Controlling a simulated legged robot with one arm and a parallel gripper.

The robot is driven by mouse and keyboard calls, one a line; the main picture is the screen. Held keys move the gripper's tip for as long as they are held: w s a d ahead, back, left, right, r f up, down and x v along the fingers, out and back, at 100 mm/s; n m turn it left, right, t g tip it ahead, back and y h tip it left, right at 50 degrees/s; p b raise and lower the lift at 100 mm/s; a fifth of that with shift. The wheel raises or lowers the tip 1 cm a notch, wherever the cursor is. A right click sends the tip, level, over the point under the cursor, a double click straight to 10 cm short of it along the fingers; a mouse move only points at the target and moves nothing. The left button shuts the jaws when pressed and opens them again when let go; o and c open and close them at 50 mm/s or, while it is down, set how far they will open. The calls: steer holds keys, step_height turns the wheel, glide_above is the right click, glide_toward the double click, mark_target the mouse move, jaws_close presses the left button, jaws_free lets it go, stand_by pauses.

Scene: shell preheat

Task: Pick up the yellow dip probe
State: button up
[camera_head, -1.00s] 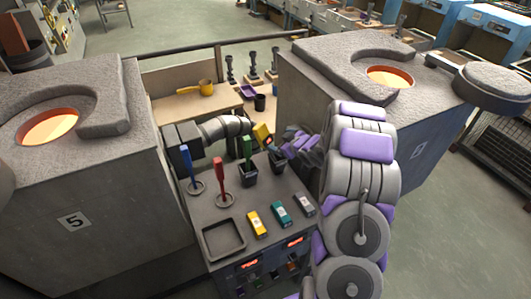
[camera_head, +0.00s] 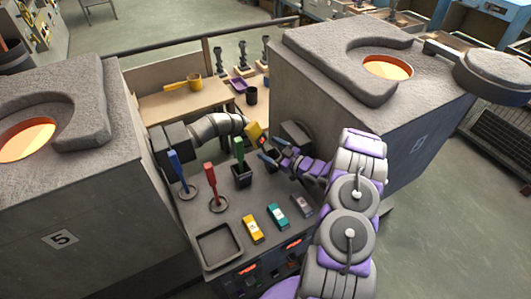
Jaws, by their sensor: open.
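The yellow dip probe, as I take it, shows a tilted yellow handle (camera_head: 254,131) at the back of the grey console, behind and right of the green-handled probe (camera_head: 239,149). Its lower part and the holder it stands in are mostly hidden by my gripper. My gripper (camera_head: 268,150) is open, with its fingers pointing left just right of and below the yellow handle. They appear apart from it, though depth is hard to judge. The green probe stands in a black cup (camera_head: 242,176).
A blue-handled tool (camera_head: 175,168) and a red-handled tool (camera_head: 210,178) stand in ring stands. Yellow (camera_head: 252,229), teal (camera_head: 277,216) and grey (camera_head: 301,205) blocks lie in front, beside an empty tray (camera_head: 220,245). Furnaces with glowing openings flank the console (camera_head: 60,170) (camera_head: 345,90).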

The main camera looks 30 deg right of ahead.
mark_target(262, 144)
steer(key=shift+w+a, duration=0.2)
steer(key=shift+w, duration=0.85)
steer(key=w+a, duration=0.2)
steer(key=w+a+b, duration=0.1)
steer(key=shift+a+r, duration=0.2)
steer(key=shift+r, duration=0.1)
steer(key=shift+d, duration=0.5)
steer(key=shift+c, duration=0.3)
steer(key=shift+d, duration=0.45)
steer(key=shift+c, duration=1.4)
steer(key=shift+a, duration=0.65)
steer(key=c, duration=0.6)
steer(key=shift+d, duration=0.2)
steer(key=c, duration=0.6)
